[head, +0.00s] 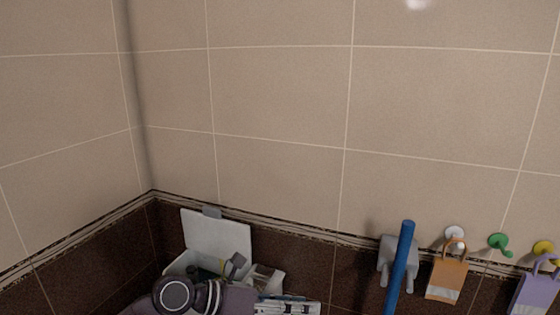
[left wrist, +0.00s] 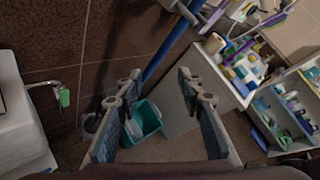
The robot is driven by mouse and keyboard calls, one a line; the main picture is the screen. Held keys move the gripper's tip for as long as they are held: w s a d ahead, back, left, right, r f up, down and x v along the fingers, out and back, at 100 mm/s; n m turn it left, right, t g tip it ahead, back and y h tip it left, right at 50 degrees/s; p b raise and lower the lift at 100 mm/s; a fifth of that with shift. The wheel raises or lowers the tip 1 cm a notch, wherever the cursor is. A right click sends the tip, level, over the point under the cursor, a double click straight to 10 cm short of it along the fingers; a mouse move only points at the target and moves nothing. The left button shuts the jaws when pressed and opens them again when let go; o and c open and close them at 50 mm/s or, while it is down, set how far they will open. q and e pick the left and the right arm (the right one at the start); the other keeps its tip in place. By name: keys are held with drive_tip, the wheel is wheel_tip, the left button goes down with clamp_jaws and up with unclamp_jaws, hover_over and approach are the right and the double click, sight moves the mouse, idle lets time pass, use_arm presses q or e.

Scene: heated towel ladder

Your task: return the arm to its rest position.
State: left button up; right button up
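My left gripper (left wrist: 158,95) is open in the left wrist view. Its two fingers stand apart, with nothing held between them. Beyond the gap lie a teal bucket (left wrist: 148,117) and a pale panel. In the head view my left arm (head: 190,297) shows only at the bottom edge, left of centre, in front of an open white box (head: 216,235). Its gripper is hard to make out there. My right gripper is in neither view.
A blue pole (head: 400,265) stands at a grey wall holder (head: 388,260). Orange (head: 447,277) and purple (head: 536,293) tags hang from wall hooks at right. Shelves with bottles (left wrist: 290,110) and a white basin (left wrist: 15,125) flank the gripper. The upper tiled wall is bare.

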use_arm(q)
wheel_tip(320, 180, up, 12)
drive_tip(key=n+t+h, duration=0.5)
drive_tip(key=n+t, duration=0.2)
drive_tip(key=n, duration=0.2)
drive_tip(key=w+a+r+n+t+y, duration=0.1)
drive_tip(key=w+a+n+t+y, duration=0.1)
drive_tip(key=a+n+t+y, duration=0.55)
drive_tip(key=s+a+f+n+g+y, duration=0.3)
drive_tip(key=a+f+n+y, duration=0.8)
drive_tip(key=a+f+n, duration=0.7)
drive_tip(key=s+f+n+g, duration=0.6)
drive_tip(key=s+f, duration=0.5)
drive_tip(key=s, duration=0.1)
drive_tip(key=s+d+f+n+g, duration=0.1)
drive_tip(key=s+f+g, duration=0.2)
drive_tip(key=s, duration=0.5)
drive_tip(key=s+f+n+g, duration=0.1)
drive_tip(key=s+f+g, duration=0.25)
drive_tip(key=s, duration=0.45)
wheel_tip(320, 180, down, 27)
drive_tip(key=s, duration=0.1)
drive_tip(key=s+a+f+m+g, duration=0.1)
drive_tip(key=s+a+f, duration=0.2)
drive_tip(key=s+f, duration=1.2)
drive_tip(key=shift+s+f+g, duration=0.25)
drive_tip(key=shift+s+g, duration=0.15)
drive_tip(key=shift+s, duration=0.6)
